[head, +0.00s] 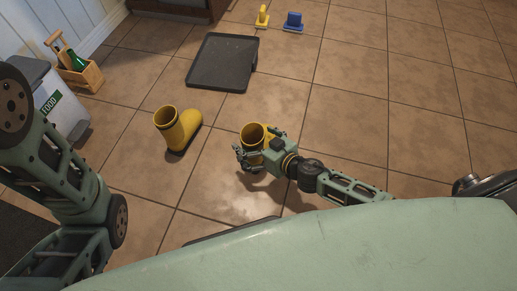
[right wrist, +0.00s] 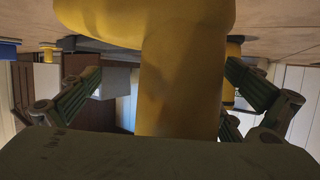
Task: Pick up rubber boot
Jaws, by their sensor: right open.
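Two yellow rubber boots stand on the tiled floor. One boot (head: 180,128) stands free to the left in the head view, its opening up. The other boot (head: 252,133) is at my right gripper (head: 259,146), partly hidden by it. In the right wrist view this boot (right wrist: 180,80) fills the middle, between the spread fingers of the right gripper (right wrist: 165,95). The fingers are open, one on each side of the boot's shaft, with gaps visible. My left arm shows at the left of the head view, but its gripper is out of view.
A black tray (head: 222,62) lies on the floor beyond the boots. A yellow brush-like object (head: 262,18) and a blue one (head: 293,22) are at the back. A wooden caddy (head: 88,78) with a green bottle and a bin (head: 60,100) stand left. Floor at the right is clear.

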